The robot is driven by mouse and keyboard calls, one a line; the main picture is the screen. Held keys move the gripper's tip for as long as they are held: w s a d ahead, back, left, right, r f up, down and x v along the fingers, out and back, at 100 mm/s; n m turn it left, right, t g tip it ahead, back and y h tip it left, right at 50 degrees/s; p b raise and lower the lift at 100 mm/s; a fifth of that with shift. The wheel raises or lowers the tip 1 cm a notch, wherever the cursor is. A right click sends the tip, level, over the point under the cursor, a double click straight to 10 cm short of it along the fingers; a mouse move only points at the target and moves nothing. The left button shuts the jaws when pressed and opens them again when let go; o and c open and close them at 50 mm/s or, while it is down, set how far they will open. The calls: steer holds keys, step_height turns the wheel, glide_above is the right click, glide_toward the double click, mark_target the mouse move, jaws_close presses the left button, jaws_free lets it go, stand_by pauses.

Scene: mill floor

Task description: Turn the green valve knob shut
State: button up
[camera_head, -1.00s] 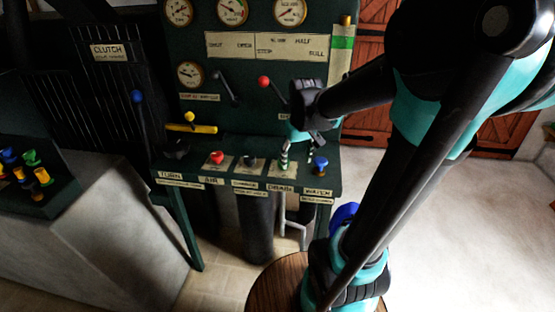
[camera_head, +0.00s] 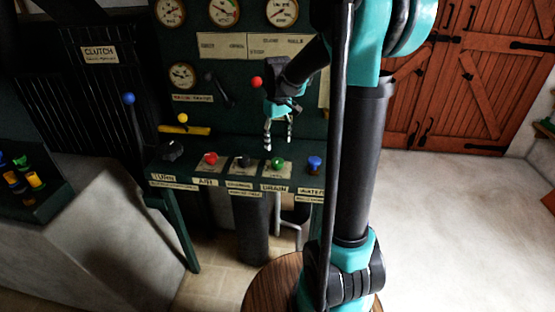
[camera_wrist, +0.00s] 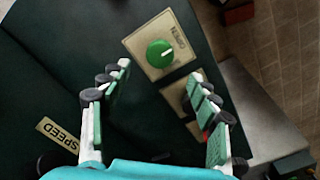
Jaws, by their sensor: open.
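The green valve knob (camera_head: 277,163) sits on a cream plate on the dark green console shelf, above the label that reads DRAIN. It also shows in the wrist view (camera_wrist: 159,53), round, with a white pointer line on its face. My gripper (camera_head: 278,146) points down just above the knob in the head view, apart from it. In the wrist view my gripper (camera_wrist: 163,82) has its two fingers spread wide, with nothing between the tips. The knob lies a little beyond the fingertips there.
A blue knob (camera_head: 314,162) stands to the right of the green one. A black knob (camera_head: 243,161) and a red knob (camera_head: 211,158) stand to its left. A red-tipped lever (camera_head: 256,82) rises behind my gripper. Open floor (camera_head: 450,210) lies to the right.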

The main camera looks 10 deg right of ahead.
mark_target(278, 160)
step_height(278, 160, down, 8)
steer(key=shift+f, duration=0.25)
steer(key=shift+c, duration=0.3)
steer(key=c, duration=1.1)
